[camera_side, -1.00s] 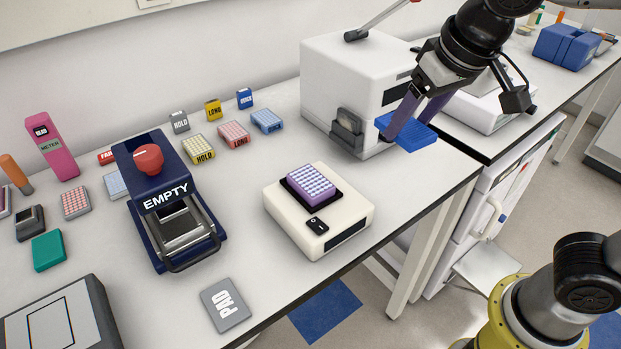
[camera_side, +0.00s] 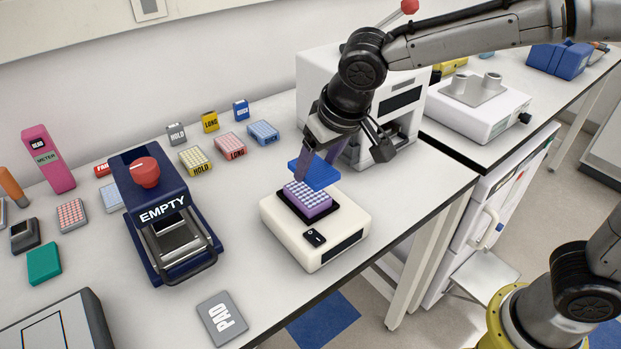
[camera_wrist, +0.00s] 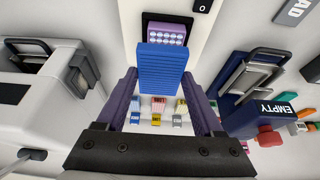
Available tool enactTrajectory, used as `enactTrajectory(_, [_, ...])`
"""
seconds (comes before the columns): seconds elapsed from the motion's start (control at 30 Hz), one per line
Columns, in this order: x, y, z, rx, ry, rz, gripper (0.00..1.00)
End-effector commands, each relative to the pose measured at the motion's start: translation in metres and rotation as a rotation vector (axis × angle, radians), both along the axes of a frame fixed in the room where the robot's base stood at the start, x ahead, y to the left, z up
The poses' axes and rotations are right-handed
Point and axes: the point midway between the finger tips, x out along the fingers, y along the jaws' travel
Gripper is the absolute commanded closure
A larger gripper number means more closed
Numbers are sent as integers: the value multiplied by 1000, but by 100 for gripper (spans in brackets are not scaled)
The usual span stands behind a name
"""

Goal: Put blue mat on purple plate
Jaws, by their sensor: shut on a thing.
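The blue mat (camera_side: 318,174) is held tilted in my gripper (camera_side: 316,160), just above the purple plate. It also shows in the wrist view (camera_wrist: 162,72), ribbed and between my two purple fingers. The purple plate (camera_side: 308,203) sits in the black recess on top of a cream block device and has rows of pale wells. In the wrist view part of the purple plate (camera_wrist: 167,34) shows beyond the mat's edge; the rest is hidden behind the mat. I cannot tell whether mat and plate touch.
The cream device (camera_side: 340,226) has a black switch at its front. A navy cycler (camera_side: 160,165) marked EMPTY stands to its left, and a grey PAD (camera_side: 222,318) lies in front. A white machine (camera_side: 318,80) stands behind my gripper. Several small coloured plates and boxes stand along the back.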

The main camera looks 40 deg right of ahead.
Motion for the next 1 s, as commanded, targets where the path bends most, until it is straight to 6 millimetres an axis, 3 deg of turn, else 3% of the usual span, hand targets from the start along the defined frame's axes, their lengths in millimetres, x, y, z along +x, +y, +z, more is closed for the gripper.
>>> enactTrajectory(0.23, [13,5,-18,-1,2,-2,86])
enactTrajectory(0.43, [13,5,-44,-1,1,-1,86])
enactTrajectory(0.87, [13,5,-50,-1,0,0,86])
enactTrajectory(0.9, [13,5,-49,-1,0,0,24])
enactTrajectory(1.0, [13,5,-49,-1,0,0,6])
